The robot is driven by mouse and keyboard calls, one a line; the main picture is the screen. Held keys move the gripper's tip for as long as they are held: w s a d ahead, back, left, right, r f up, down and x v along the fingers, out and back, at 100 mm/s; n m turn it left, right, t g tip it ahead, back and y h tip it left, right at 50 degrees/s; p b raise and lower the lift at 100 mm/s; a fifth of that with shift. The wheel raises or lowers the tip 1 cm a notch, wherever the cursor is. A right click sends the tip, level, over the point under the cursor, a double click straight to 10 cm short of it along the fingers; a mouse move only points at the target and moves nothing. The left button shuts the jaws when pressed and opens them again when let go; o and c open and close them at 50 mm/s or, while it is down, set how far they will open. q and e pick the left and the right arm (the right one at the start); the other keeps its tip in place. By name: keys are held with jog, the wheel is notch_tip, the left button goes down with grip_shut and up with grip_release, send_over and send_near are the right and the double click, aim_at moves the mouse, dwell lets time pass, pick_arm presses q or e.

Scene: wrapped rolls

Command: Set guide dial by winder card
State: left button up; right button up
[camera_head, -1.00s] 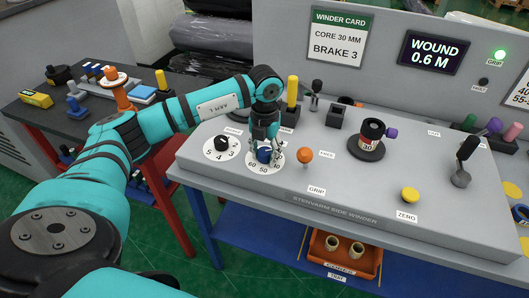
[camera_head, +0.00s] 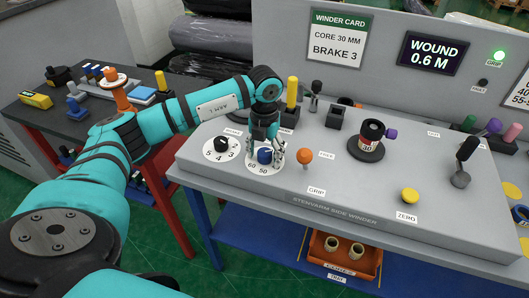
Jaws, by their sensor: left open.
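The winder card (camera_head: 338,39) hangs on the back panel and reads "CORE 30 MM, BRAKE 3". A second dial (camera_head: 222,149) with a black knob and smaller numbers such as 3 and 4 sits just left of the guide dial. My right gripper does not show.
An orange knob (camera_head: 305,156) stands close right of the guide dial. A core holder (camera_head: 371,137) marked 30, a yellow button (camera_head: 410,195) and a black lever (camera_head: 467,150) are further right. A yellow post (camera_head: 292,91) rises behind my gripper.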

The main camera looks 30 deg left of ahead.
aim_at(264, 152)
pick_arm(q)
notch_tip(264, 152, up, 12)
dwell(0.5)
dwell(0.4)
